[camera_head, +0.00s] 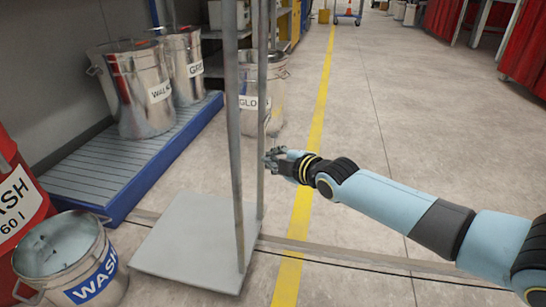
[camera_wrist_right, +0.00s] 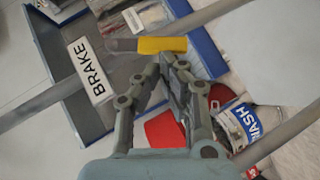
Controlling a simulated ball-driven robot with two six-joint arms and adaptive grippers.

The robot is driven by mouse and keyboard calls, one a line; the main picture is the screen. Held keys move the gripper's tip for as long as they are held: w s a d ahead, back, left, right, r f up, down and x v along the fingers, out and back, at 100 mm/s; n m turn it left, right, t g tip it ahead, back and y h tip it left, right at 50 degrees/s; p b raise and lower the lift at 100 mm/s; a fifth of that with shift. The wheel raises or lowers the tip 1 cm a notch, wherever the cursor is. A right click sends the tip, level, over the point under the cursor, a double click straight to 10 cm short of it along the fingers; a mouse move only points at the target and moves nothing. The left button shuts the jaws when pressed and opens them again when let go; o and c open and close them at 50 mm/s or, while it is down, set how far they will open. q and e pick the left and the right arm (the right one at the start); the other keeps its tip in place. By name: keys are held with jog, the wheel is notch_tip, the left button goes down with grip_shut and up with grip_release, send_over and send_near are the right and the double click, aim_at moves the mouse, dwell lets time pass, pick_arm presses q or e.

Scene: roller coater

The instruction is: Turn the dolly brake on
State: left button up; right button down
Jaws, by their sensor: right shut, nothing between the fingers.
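The dolly has a flat light grey platform (camera_head: 190,245) and tall grey posts (camera_head: 240,150) in the head view. My right gripper (camera_head: 272,158) is beside the far right post, and whether it touches it is unclear. In the right wrist view, a lever with a yellow grip (camera_wrist_right: 162,45) and a grey-brown end lies across the view just beyond the fingertips of my right gripper (camera_wrist_right: 170,64). A white BRAKE label (camera_wrist_right: 90,72) is left of the lever. The gripper is shut and empty; contact with the lever cannot be told. The lever is not discernible in the head view.
A WASH bucket (camera_head: 75,262) and a red drum (camera_head: 18,205) stand at the left. Metal buckets (camera_head: 138,88) stand on a blue-edged platform (camera_head: 110,170) behind. A GLOSS bucket (camera_head: 276,85) is behind the posts.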

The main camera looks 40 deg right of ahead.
pick_arm(q)
jog(key=shift+w+a+r+g+p, duration=0.1)
jog(key=shift+w+r+g+p, duration=0.2)
jog(key=shift+r+g+p, duration=0.6)
pick_arm(e)
jog(key=f+n+t, duration=0.1)
jog(key=w+d+f+n+t+h, duration=0.1)
jog(key=t, duration=0.1)
jog(key=shift+f+n, duration=0.15)
jog(key=shift+n, duration=0.15)
jog(key=shift+w+d+f, duration=0.1)
jog(key=shift+d, duration=0.05)
